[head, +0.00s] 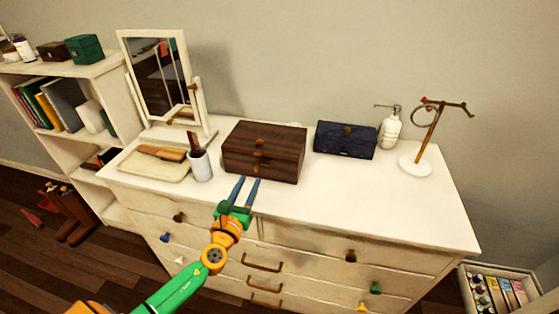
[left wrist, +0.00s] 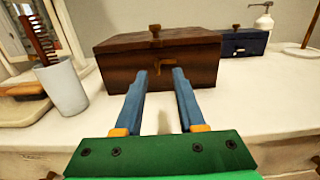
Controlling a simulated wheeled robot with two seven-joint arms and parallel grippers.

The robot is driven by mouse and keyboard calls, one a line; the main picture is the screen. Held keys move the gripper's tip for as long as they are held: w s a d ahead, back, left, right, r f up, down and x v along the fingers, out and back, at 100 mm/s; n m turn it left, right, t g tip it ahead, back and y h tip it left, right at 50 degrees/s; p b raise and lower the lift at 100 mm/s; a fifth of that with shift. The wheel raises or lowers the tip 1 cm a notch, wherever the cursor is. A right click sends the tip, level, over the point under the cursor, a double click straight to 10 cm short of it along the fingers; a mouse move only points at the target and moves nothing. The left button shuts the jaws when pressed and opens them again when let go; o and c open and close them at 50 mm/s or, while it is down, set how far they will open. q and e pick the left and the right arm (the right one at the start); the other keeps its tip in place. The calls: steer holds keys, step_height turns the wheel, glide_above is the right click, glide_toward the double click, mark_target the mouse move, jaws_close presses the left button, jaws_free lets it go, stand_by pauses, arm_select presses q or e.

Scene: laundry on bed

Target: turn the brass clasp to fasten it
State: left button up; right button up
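A dark brown wooden box (head: 285,160) stands closed on the white dresser top, and it fills the middle of the left wrist view (left wrist: 205,63). Small brass fittings show on its lid and front; the brass clasp (head: 261,155) seems to be the one at the front lid edge. In the left wrist view, a brass piece stands up on the lid (left wrist: 155,31). My left gripper (head: 248,180) is open and empty, its two blue fingers pointing at the box front, just short of it. They show apart in the left wrist view (left wrist: 160,72). My right gripper is not in view.
A white cup (head: 201,165) with a brush, a tray (head: 153,167) and a mirror (head: 158,75) stand left of the box. A navy box (head: 345,139), a pump bottle (head: 391,130) and a jewellery stand (head: 415,165) are on the right. The dresser's front right is clear.

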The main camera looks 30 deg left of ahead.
mark_target(255, 169)
arm_select(q)
steer(key=x, duration=0.3)
steer(key=f+x, duration=0.1)
steer(key=x, duration=0.1)
steer(key=shift+w+a+b, duration=0.15)
steer(key=shift+a+b, duration=0.25)
steer(key=shift+w+r, duration=0.2)
steer(key=shift+w, duration=0.45)
steer(key=shift+w+a+f, duration=0.1)
jaws_close()
